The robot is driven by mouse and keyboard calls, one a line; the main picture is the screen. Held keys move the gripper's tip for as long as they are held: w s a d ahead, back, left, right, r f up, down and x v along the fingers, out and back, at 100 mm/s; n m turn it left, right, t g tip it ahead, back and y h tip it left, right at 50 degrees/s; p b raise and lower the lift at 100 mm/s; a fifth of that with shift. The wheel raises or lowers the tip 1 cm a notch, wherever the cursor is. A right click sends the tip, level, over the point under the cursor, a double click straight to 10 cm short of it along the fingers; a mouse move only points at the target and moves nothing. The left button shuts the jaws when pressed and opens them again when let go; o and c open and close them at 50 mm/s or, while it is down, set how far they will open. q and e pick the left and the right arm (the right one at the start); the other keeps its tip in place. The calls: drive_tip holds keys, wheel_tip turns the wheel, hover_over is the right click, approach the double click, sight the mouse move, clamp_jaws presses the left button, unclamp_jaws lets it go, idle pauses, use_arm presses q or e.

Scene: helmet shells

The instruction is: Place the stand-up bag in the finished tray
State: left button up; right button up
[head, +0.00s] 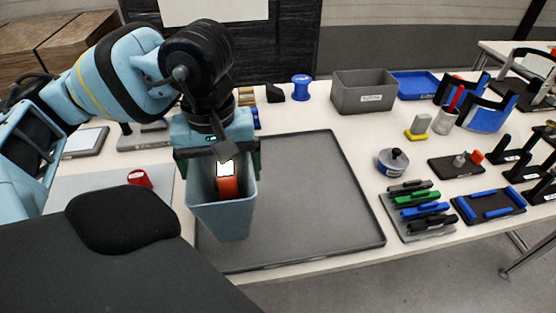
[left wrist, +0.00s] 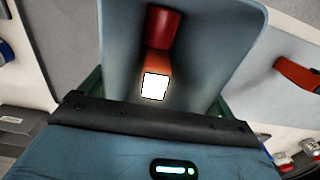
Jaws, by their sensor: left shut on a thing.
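The stand-up bag (head: 222,218) is a blue-grey open-topped pouch, roughly upright. It hangs between the fingers of my left gripper (head: 217,165), which is shut on it by its sides near the top. An orange item with a white patch (head: 228,186) shows inside its mouth. In the left wrist view the bag (left wrist: 118,50) fills the middle, with a red cylinder and the orange item visible inside. The bag is in front of the left part of a large dark grey mat; its contact below is unclear. A grey bin (head: 365,103) with a small unreadable label stands at the back. My right gripper is not visible.
The dark grey mat (head: 315,190) is bare at right. A blue tray (head: 415,86) lies behind, right of the grey bin. A blue spool (head: 301,88), a round pot (head: 392,162) and a rack of coloured bars (head: 420,212) stand around it. A red cup (head: 139,178) is at left.

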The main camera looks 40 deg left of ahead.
use_arm(q)
drive_tip(key=shift+w+a, duration=0.25)
